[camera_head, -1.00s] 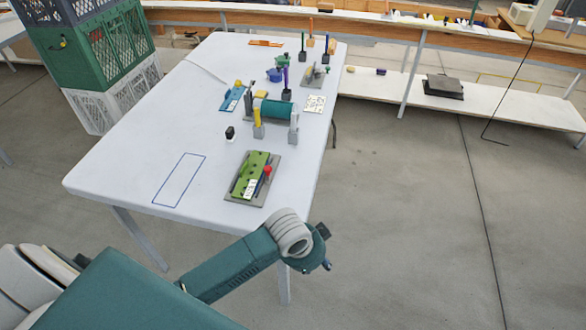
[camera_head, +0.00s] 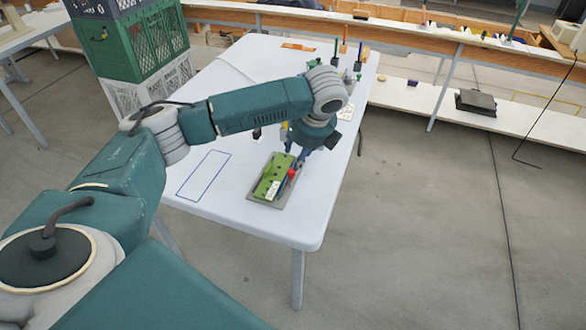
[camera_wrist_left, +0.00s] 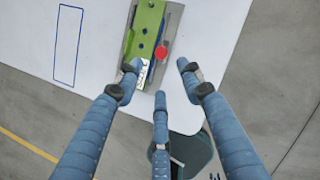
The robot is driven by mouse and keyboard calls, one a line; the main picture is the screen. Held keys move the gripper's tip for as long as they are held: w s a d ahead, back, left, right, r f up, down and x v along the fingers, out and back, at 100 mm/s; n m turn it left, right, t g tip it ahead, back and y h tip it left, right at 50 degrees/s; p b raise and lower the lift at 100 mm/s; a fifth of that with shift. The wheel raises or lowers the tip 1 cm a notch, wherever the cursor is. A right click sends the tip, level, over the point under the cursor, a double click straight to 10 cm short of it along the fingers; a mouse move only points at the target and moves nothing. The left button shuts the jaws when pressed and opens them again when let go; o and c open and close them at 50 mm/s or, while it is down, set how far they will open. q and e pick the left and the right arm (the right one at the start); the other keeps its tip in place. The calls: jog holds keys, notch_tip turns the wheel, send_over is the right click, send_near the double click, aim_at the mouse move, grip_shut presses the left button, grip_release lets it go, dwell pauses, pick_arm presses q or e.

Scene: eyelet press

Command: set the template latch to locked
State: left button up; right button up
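The green template plate (camera_head: 270,178) lies on a grey base (camera_head: 257,197) near the front right of the white table. It also shows at the top of the left wrist view (camera_wrist_left: 147,27). A red round knob (camera_head: 291,173) sits at the plate's right side; I take it as the latch handle, and it also shows in the wrist view (camera_wrist_left: 161,53). My left gripper (camera_head: 297,153) hangs above the fixture's right end. In the wrist view its fingers (camera_wrist_left: 158,72) are spread apart and empty, with the knob beyond them.
A blue outlined rectangle (camera_head: 203,174) marks bare tabletop left of the fixture. Green and white crates (camera_head: 145,45) stand beyond the table's left edge. The table's front left is clear.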

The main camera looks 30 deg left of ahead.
aim_at(292, 170)
pick_arm(q)
jog(key=p+x, duration=0.1)
jog(key=x, duration=0.9)
jog(key=shift+f, duration=0.3)
jog(key=shift+r, duration=0.1)
grip_shut()
